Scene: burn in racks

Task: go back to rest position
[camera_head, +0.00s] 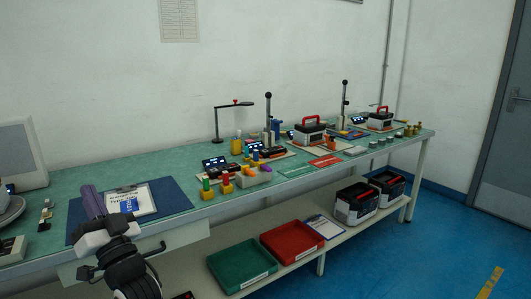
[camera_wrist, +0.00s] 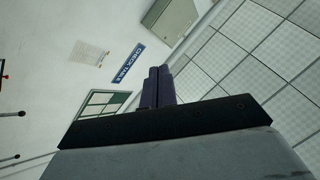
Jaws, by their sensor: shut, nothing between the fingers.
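My gripper (camera_head: 94,203) shows at the lower left of the head view, its purple fingers pointing up in front of the dark blue mat (camera_head: 172,196) on the bench. In the wrist view the two purple fingers (camera_wrist: 158,86) stand side by side, pressed together with nothing between them. The wrist view looks up at the wall and ceiling, and no bench object is near the fingers there. A clipboard (camera_head: 141,203) lies on the mat just right of the fingers in the head view.
The green bench (camera_head: 130,174) carries coloured pegs (camera_head: 226,183), a lamp (camera_head: 217,125), and toolbox-like cases (camera_head: 309,133). Blue floor (camera_head: 440,235) is clear at right.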

